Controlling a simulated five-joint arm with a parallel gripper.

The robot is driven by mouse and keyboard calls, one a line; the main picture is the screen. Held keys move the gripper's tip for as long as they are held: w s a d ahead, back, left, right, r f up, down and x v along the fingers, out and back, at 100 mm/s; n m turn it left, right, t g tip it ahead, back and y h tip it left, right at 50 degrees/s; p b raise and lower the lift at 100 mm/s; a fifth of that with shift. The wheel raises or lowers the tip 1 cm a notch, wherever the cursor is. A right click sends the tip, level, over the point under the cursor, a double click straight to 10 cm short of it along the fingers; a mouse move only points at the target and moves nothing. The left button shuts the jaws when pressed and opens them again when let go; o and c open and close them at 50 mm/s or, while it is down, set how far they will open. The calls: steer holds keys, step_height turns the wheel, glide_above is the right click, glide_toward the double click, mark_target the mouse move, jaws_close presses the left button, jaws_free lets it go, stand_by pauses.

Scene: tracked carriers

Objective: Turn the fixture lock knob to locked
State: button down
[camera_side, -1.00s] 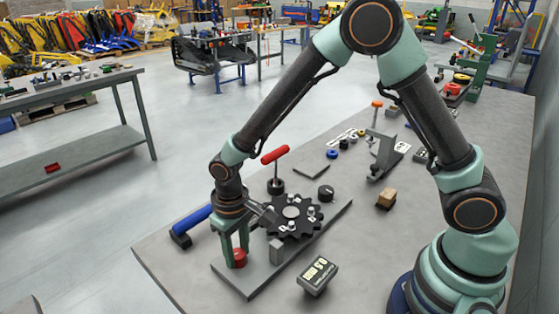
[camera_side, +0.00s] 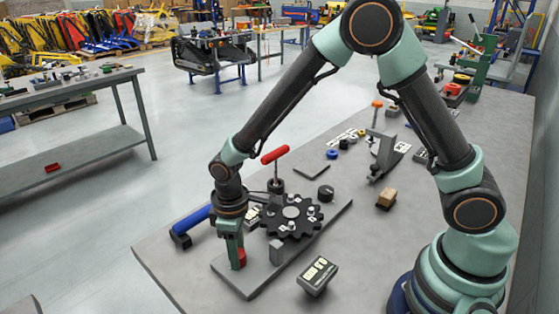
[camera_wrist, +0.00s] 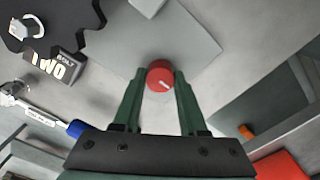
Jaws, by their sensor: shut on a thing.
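The red lock knob (camera_wrist: 160,76) stands on the grey fixture plate (camera_wrist: 190,35). In the wrist view a white mark on its top points to the lower right. My gripper (camera_wrist: 158,80) has its green fingers on either side of the knob, shut on it. In the side view my gripper (camera_side: 236,258) reaches down at the near left end of the plate, and one finger hides part of the red knob (camera_side: 242,258). The black toothed wheel (camera_side: 291,226) with light pieces on it sits on the same plate, to the right of the gripper.
A grey block (camera_side: 276,252) stands on the plate close to my gripper. A red-handled clamp (camera_side: 275,155) rises behind the wheel. A blue-handled tool (camera_side: 193,222) lies to the left. A dark labelled box (camera_side: 318,276) sits in front, with bare bench around it.

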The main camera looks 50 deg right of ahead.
steer(key=shift+c, duration=2.2)
jaws_free()
steer(key=shift+r, duration=0.1)
step_height(320, 180, up, 12)
steer(key=s+d+r+m+t, duration=0.2)
steer(key=s+d+r+m, duration=0.1)
steer(key=d, duration=0.4)
steer(key=s+d+r+m+t, duration=0.3)
steer(key=s+d+r+m, duration=0.1)
steer(key=d+r, duration=0.3)
steer(key=shift+s+d+t, duration=0.3)
steer(key=shift+s+d, duration=0.45)
steer(key=shift+s, duration=0.05)
